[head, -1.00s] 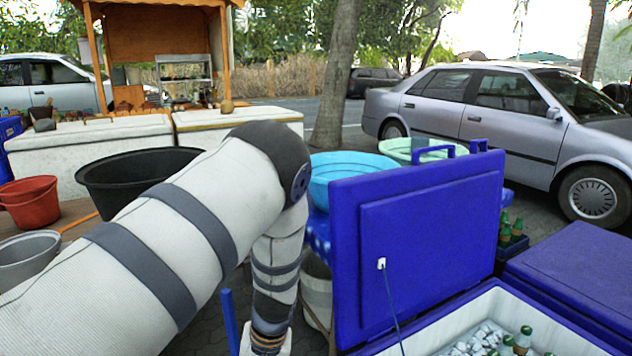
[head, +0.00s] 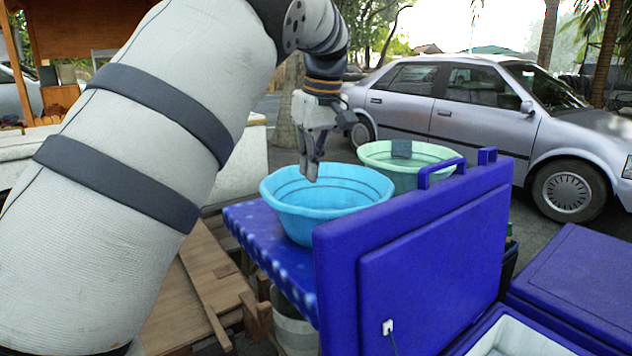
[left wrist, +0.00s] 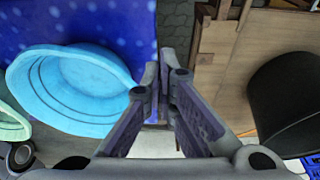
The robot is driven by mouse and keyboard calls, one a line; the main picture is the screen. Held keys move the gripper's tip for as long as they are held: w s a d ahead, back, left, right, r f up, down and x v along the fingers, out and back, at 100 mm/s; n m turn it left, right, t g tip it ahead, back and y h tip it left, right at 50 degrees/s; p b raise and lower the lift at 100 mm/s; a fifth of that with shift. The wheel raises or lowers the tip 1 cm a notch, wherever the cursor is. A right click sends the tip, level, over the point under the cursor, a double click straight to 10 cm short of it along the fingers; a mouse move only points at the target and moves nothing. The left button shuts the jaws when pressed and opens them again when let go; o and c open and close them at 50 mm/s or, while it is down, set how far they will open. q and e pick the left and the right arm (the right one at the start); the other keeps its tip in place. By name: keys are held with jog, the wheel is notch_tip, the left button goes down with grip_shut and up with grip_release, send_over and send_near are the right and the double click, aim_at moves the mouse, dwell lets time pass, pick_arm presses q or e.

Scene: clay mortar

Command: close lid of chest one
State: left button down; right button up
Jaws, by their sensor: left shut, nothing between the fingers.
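The blue lid (head: 430,250) of the chest stands upright, open, in the head view. A handle (head: 442,172) sits on its top edge. The chest's pale inner wall (head: 520,332) shows at the lower right; most of the chest is out of frame. My left gripper (head: 311,172) is shut and empty, pointing down behind the lid, above and beside the light blue basin (head: 325,205). In the left wrist view its fingers (left wrist: 160,85) come together, with the basin (left wrist: 75,90) to the left. My right gripper is not in view.
A blue table (head: 262,238) behind the lid carries the light blue basin. A green basin (head: 375,155) is beyond it. A closed blue chest (head: 580,270) is at right. Wooden planks (head: 205,285) lie at lower left. A silver car (head: 470,115) is farther back.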

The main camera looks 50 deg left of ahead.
pick_arm(q)
notch_tip(320, 180, down, 8)
jog(key=d+p, duration=0.1)
jog(key=d, duration=0.1)
jog(key=shift+s, duration=0.2)
jog(key=shift+d+r, duration=0.1)
